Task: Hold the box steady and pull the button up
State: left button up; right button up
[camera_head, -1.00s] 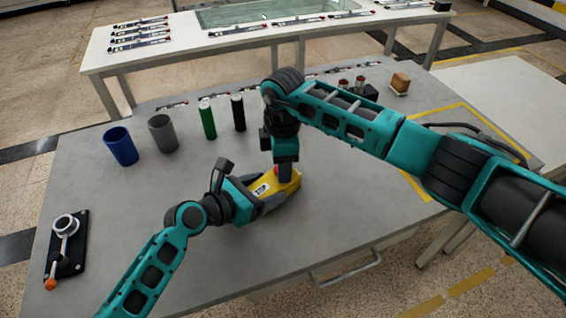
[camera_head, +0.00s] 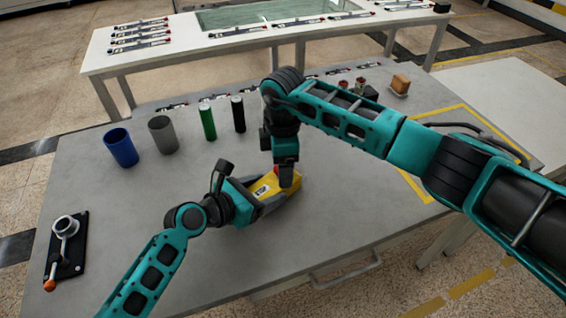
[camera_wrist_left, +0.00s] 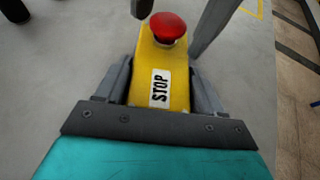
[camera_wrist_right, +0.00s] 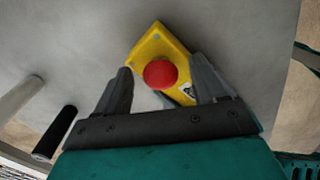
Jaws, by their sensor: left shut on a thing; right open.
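The yellow box (camera_head: 293,186) lies on the grey table, with a black-on-white STOP label (camera_wrist_left: 160,87) on its top face. My left gripper (camera_head: 266,199) is shut on the box from both sides; its fingers also flank the box in the left wrist view. The red round button (camera_wrist_left: 168,26) sits on the box's top; it also shows in the right wrist view (camera_wrist_right: 160,74). My right gripper (camera_wrist_right: 160,80) is open above the box, one finger on each side of the button. The fingers look apart from it. In the head view my right wrist partly hides the button.
A blue cup (camera_head: 121,148), a grey cup (camera_head: 163,135), a green cylinder (camera_head: 208,122) and a black cylinder (camera_head: 238,114) stand behind the box. A black lever fixture (camera_head: 68,245) is at the left. Table around the box's front is clear.

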jog(key=shift+r, duration=0.1)
notch_tip(320, 180, up, 12)
dwell(0.5)
pick_arm(q)
jog(key=o, duration=1.3)
jog(key=shift+a, duration=0.1)
